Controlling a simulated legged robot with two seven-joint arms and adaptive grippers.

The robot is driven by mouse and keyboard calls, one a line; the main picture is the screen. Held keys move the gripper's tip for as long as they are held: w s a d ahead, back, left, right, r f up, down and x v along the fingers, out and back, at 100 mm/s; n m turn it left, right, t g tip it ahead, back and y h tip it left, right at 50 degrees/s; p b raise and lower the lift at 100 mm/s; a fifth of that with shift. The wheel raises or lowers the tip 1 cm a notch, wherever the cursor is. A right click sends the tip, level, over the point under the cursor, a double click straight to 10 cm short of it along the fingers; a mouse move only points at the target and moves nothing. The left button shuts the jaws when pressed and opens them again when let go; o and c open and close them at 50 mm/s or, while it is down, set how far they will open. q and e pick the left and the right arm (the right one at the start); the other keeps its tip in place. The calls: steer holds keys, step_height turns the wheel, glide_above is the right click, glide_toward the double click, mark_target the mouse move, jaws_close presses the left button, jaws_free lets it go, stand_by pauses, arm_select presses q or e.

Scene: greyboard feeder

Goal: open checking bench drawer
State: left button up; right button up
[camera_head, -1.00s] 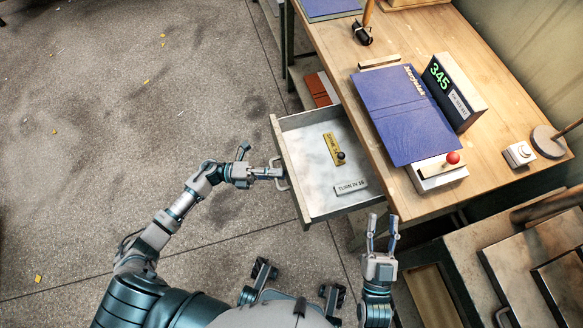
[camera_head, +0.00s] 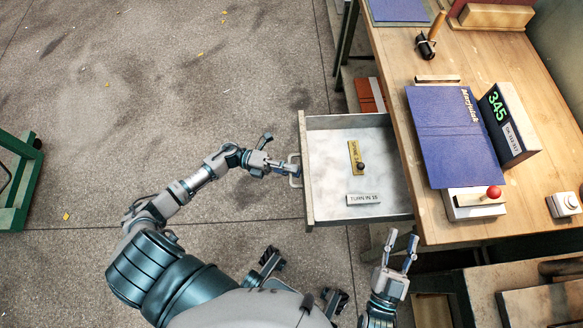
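The checking bench (camera_head: 450,85) is a wooden table on the right. Its grey drawer (camera_head: 330,192) is pulled out toward the left, with a metal handle (camera_head: 294,172) on its front. A brass stamp-like piece (camera_head: 354,152) and a "TURN IN 15" plate (camera_head: 363,199) lie inside it. My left gripper (camera_head: 286,166) is at the handle, its fingers apparently around it; whether they are shut is too small to tell. My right gripper (camera_head: 401,248) is open and empty, below the drawer's near side in the picture.
A white button box (camera_head: 563,204) is at the right. A green frame (camera_head: 17,185) stands at far left.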

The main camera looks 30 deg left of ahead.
arm_select(q)
steer(key=shift+r, duration=0.15)
steer(key=v, duration=1.2)
stand_by(0.5)
